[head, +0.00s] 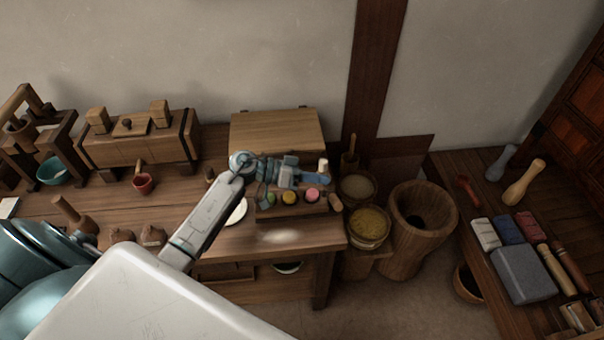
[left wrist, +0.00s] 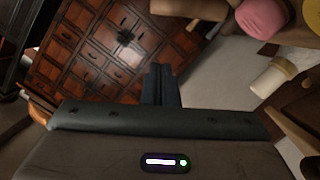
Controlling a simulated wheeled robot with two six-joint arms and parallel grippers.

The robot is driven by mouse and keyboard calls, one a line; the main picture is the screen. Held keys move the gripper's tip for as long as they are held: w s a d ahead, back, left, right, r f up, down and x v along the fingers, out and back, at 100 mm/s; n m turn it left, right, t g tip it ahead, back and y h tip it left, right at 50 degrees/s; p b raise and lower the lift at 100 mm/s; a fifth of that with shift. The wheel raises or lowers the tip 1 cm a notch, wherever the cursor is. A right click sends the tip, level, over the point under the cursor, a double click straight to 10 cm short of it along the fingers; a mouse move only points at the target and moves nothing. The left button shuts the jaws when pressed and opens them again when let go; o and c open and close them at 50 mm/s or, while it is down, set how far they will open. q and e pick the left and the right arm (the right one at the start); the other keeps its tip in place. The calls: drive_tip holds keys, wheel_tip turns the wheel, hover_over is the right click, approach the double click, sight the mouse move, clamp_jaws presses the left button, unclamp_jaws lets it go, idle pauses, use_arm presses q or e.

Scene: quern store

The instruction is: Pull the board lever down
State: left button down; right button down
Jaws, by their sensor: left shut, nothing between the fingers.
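A low wooden board (head: 290,210) with coloured round knobs, among them a yellow one (head: 289,197) and a pink one (head: 312,194), sits on the wooden table. A cream-tipped piece (head: 323,164), which looks like the lever's end, stands up at its right end; its lower part is hidden behind my gripper. My left gripper (head: 322,181) is shut and empty, above the board and close beside this piece; contact cannot be told. In the left wrist view its closed fingers (left wrist: 161,84) point past a cream cylinder (left wrist: 272,77) and the pink knob (left wrist: 262,17) at right. My right gripper is out of view.
A closed wooden box (head: 276,131) stands behind the board. A grain bowl (head: 369,224) and a large wooden mortar (head: 424,225) stand right of the table. A white plate (head: 238,211) lies left of the board. A side table (head: 478,267) is farther right.

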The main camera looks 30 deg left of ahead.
sight(335, 202)
use_arm(q)
drive_tip(key=x, duration=0.3)
drive_tip(key=shift+s+f, duration=0.15)
drive_tip(key=shift+s, duration=0.05)
drive_tip(key=shift+s+d+f+p, duration=0.2)
drive_tip(key=shift+s+f, duration=0.1)
drive_tip(key=shift+f, duration=0.2)
drive_tip(key=shift+s+d+f+p, duration=0.15)
drive_tip(key=shift+s+f, duration=0.15)
drive_tip(key=shift+f, duration=0.2)
drive_tip(key=shift+s+d+f, duration=0.15)
drive_tip(key=shift+s+f, duration=0.1)
drive_tip(key=shift+f, duration=0.2)
drive_tip(key=p, duration=0.2)
drive_tip(key=s+f+p, duration=0.1)
drive_tip(key=p, duration=0.1)
drive_tip(key=shift+s+d+m, duration=0.1)
drive_tip(key=shift+d+m, duration=0.25)
drive_tip(key=shift+m, duration=0.05)
